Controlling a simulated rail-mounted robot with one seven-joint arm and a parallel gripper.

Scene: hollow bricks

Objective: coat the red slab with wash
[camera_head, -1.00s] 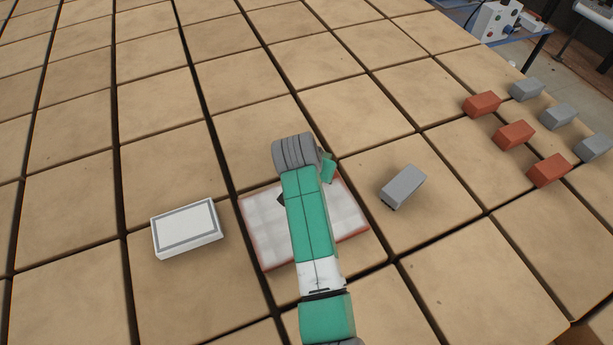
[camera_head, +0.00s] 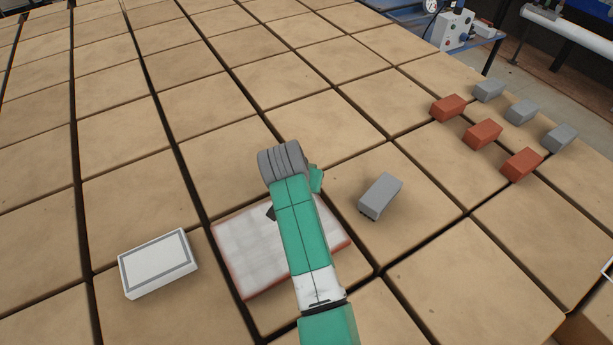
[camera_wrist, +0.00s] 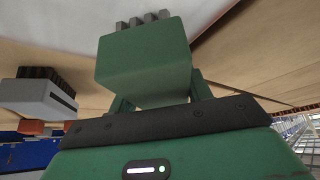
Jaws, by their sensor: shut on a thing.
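The red slab (camera_head: 250,250) lies flat on the tiled surface. Its top is mostly streaky white, with red at the edges and sides; my arm hides part of it. My gripper (camera_wrist: 158,98) is over the slab, its jaws hidden behind my arm in the head view. In the wrist view it is shut on a green block-shaped brush (camera_wrist: 145,65) with grey bristles, directed at the slab's pale face. I cannot tell whether they touch. A shallow white tray (camera_head: 157,264) with a grey inner outline stands left of the slab.
A grey block with a dark underside (camera_head: 381,194) stands right of the slab; it also shows in the wrist view (camera_wrist: 38,98). Red bricks (camera_head: 483,134) and grey bricks (camera_head: 522,111) stand in rows at the far right. The tiles behind the slab are clear.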

